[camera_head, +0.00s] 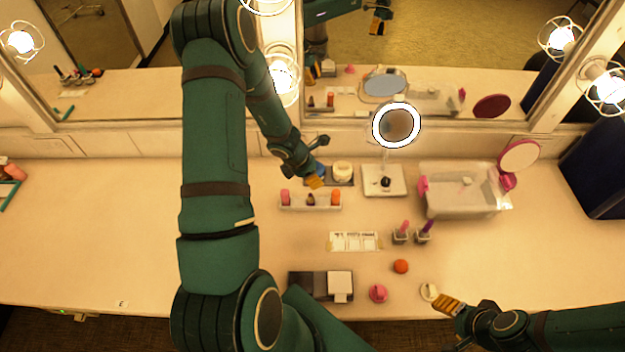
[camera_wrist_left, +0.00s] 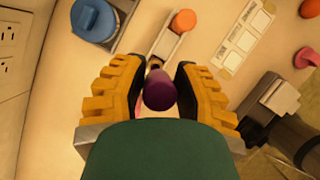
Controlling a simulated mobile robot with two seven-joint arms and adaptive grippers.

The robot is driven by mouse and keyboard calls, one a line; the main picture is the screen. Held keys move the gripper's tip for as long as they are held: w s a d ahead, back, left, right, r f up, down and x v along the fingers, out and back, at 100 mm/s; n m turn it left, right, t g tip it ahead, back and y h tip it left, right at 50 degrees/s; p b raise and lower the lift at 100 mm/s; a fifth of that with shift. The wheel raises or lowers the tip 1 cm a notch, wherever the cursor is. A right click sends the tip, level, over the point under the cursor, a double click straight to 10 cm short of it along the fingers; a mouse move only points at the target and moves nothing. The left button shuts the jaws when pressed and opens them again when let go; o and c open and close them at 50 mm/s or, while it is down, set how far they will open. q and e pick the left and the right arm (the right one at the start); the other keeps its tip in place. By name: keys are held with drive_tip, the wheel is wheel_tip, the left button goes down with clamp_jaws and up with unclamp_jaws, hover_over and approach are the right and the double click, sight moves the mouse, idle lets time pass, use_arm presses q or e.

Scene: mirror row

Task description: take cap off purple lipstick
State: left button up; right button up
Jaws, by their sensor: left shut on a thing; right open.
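My left gripper (camera_head: 316,183) is over the back edge of a narrow white tray (camera_head: 322,208). In the left wrist view my left gripper (camera_wrist_left: 160,95) is shut on a purple cylinder, the purple lipstick's cap (camera_wrist_left: 160,90), seen from its rounded end. A small dark-and-gold piece (camera_head: 311,200) stands in the tray's middle, between a pink lipstick (camera_head: 285,197) and an orange lipstick (camera_head: 336,197). Just past the cap, that piece partly shows in the wrist view; I cannot tell if the two touch. My right gripper (camera_head: 447,304) is open and empty at the front right.
A ring-lit mirror (camera_head: 397,125) stands behind on a white base (camera_head: 371,190). A clear box (camera_head: 455,209) is at right. Brushes stand in small holders (camera_head: 401,238). The left counter is mostly clear.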

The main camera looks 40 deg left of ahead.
use_arm(q)
drive_tip(key=shift+r, duration=0.9)
drive_tip(key=shift+r, duration=0.3)
drive_tip(key=shift+r, duration=0.4)
drive_tip(key=shift+r, duration=0.3)
drive_tip(key=shift+r, duration=0.65)
